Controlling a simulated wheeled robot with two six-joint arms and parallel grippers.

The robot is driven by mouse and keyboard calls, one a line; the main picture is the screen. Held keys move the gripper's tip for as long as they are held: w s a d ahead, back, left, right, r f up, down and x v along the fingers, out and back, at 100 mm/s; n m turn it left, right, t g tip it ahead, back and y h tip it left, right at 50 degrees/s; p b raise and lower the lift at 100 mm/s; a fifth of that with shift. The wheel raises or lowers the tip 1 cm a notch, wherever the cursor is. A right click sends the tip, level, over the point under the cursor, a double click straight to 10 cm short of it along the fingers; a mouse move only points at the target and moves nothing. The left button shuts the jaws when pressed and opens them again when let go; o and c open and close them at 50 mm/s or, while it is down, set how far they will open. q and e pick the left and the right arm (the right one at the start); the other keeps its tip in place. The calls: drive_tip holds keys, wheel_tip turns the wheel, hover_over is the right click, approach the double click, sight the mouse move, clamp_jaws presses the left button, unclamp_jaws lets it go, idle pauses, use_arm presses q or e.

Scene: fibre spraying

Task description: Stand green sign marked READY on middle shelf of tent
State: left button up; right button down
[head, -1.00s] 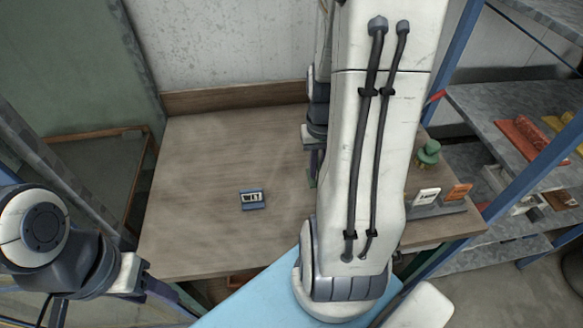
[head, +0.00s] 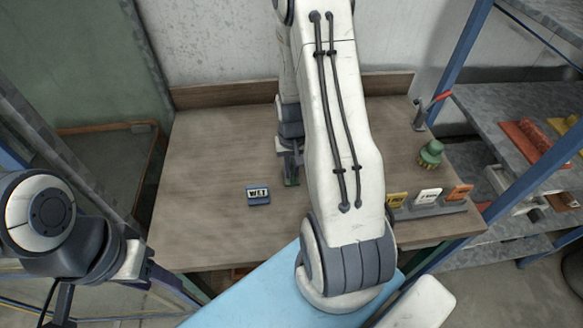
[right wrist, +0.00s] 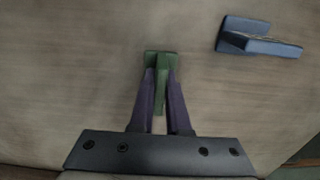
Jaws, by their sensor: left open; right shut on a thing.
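The green sign (right wrist: 161,85) is between the fingers of my right gripper (right wrist: 160,98), which is shut on it. In the head view the right gripper (head: 290,166) is low over the wooden table, with a bit of green sign (head: 291,182) at its tips. The READY lettering does not show, and I cannot tell whether the sign touches the table. My left gripper (head: 143,266) is open and empty at the lower left, its fingers small and unclear. No shelf can be named with certainty as the tent's middle one.
Yellow, white and orange signs (head: 429,197) stand in a grey holder at the right. A green knobbed object (head: 430,153) stands behind. A blue-posted rack (head: 483,110) is right. The table's left is clear.

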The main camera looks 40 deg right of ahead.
drive_tip(key=shift+f, duration=0.1)
drive_tip(key=c, duration=1.3)
unclamp_jaws()
drive_tip(key=shift+f, duration=0.1)
drive_tip(key=o, duration=0.4)
